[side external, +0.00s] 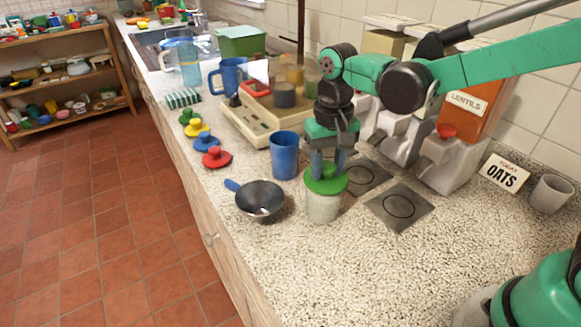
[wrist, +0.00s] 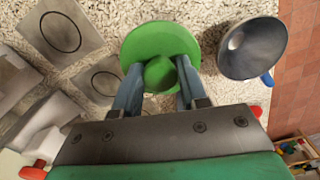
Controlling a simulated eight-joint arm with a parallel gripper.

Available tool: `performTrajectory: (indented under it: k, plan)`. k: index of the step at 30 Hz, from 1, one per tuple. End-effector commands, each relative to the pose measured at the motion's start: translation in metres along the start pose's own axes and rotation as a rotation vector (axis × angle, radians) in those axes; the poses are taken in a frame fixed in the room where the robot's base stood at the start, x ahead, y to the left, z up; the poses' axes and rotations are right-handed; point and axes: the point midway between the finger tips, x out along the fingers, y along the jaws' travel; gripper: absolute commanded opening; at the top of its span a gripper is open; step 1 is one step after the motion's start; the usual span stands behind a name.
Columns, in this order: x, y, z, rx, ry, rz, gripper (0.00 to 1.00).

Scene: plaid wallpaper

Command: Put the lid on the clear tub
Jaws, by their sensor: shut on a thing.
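My gripper (side external: 327,168) points down and is shut on the knob of a green lid (side external: 326,183). In the wrist view, the fingers of my gripper (wrist: 160,77) close on both sides of the round knob, with the green lid's disc (wrist: 150,38) spread beyond them. The clear tub (side external: 323,209) stands upright on the counter directly under the lid. The lid covers the tub's mouth in the side view. I cannot tell whether it is fully seated on the rim. The tub is hidden by the lid in the wrist view.
A dark pan with a blue handle (side external: 261,199) and a blue cup (side external: 285,155) stand close left of the tub. Red (side external: 217,159), blue (side external: 207,143) and other knobbed lids lie farther left. Square plates (side external: 399,208) and dispensers (side external: 445,160) are to the right. The front counter is clear.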

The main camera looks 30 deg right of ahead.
Motion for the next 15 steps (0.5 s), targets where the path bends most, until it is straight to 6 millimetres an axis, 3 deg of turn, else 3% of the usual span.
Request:
performTrajectory:
  k: [5, 6, 9, 15]
  plan:
    - [0.0000, 0.0000, 0.0000, 0.000, 0.000, 0.000, 0.00]
    - [0.0000, 0.0000, 0.0000, 0.000, 0.000, 0.000, 0.49]
    - [0.0000, 0.0000, 0.0000, 0.000, 0.000, 0.000, 0.74]
    - [0.0000, 0.0000, 0.0000, 0.000, 0.000, 0.000, 0.74]
